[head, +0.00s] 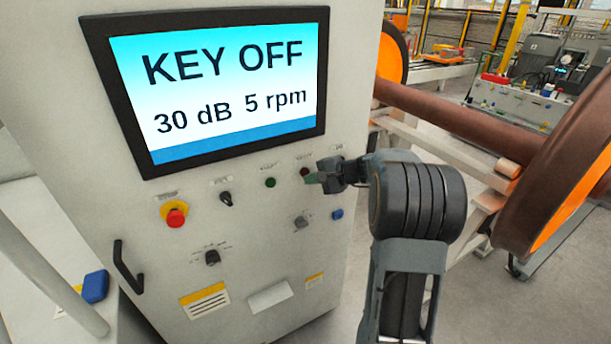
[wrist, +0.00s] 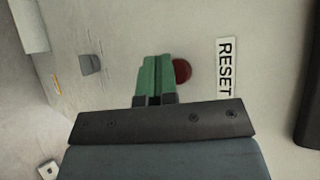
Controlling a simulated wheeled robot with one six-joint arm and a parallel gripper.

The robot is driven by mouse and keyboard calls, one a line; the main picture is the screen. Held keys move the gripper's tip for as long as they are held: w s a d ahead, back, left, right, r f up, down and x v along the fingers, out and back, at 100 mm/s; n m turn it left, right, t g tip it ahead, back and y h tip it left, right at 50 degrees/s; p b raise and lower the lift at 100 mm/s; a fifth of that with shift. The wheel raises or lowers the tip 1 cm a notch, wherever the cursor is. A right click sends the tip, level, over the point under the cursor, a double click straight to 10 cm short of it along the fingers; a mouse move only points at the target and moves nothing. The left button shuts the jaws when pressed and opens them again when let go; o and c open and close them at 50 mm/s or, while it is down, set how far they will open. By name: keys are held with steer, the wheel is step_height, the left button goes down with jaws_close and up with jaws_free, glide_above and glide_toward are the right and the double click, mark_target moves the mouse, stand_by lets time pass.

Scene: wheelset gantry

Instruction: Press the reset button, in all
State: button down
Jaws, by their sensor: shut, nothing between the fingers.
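The reset button is a small dark red round button on the white cabinet panel. In the wrist view the button (wrist: 183,71) sits beside the RESET label (wrist: 226,67). My gripper (wrist: 157,58) has green fingers, shut together and empty, with their tips just left of the button and partly overlapping its edge. Whether they touch the panel or button cannot be told. In the head view my gripper (head: 312,179) reaches the panel from the right, with the red button (head: 304,172) right at its tips.
The cabinet screen (head: 222,85) reads KEY OFF, 30 dB, 5 rpm. A red emergency stop (head: 176,216), black switch (head: 227,199), green button (head: 270,183), grey knob (head: 301,222) and door handle (head: 127,267) are on the panel. A wheelset axle (head: 450,118) is at right.

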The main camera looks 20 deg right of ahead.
steer(key=shift+s, duration=0.2)
steer(key=shift+s+d+b, duration=0.15)
steer(key=shift+s+b, duration=0.35)
steer(key=shift+s, duration=0.75)
steer(key=shift+s+d+b, duration=0.15)
steer(key=shift+s+b, duration=0.35)
steer(key=shift+s, duration=0.75)
steer(key=s+a+f+n+g+h, duration=0.25)
steer(key=s+f+g+h, duration=0.2)
steer(key=s+f, duration=0.3)
steer(key=s+a+r+n+h, duration=0.2)
steer(key=s+a+n, duration=0.2)
steer(key=s+n, duration=0.1)
steer(key=s+a+r+n+h, duration=0.2)
steer(key=s+a+n+h, duration=0.1)
steer(key=s, duration=0.4)
steer(key=shift+s+a+r+n, duration=0.15)
steer(key=shift+a+r+n, duration=0.1)
steer(key=shift+a+n, duration=0.55)
